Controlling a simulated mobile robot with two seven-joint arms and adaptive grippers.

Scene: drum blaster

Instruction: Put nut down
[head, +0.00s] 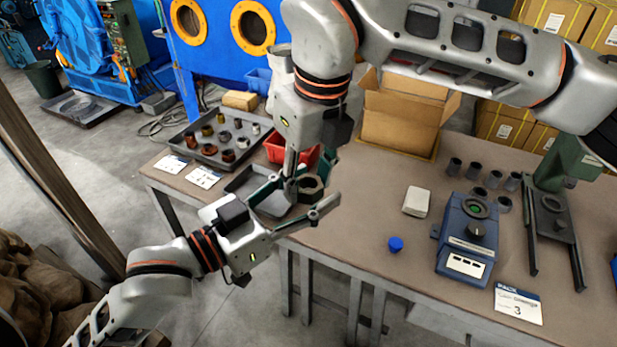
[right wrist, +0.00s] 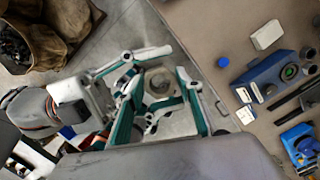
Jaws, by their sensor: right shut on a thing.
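A large dark grey ring-shaped nut (head: 311,187) is at the front-left edge area of the workbench, and it looks pale brown in the right wrist view (right wrist: 159,81). My right gripper (head: 303,178) reaches down from above and is shut on the nut; its two green-edged fingers flank it in the right wrist view (right wrist: 165,98). My left gripper (head: 308,192) comes in from the lower left with its fingers spread, one on each side of the nut. Whether the left fingers touch it is unclear. A grey tray (head: 243,181) lies just behind and left, partly hidden by the grippers.
A dark tray (head: 180,147) with several small parts and a red bin (head: 276,148) stand farther back. An open cardboard box (head: 399,121), a blue device (head: 466,240), a blue cap (head: 396,244) and a white block (head: 417,201) are to the right.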

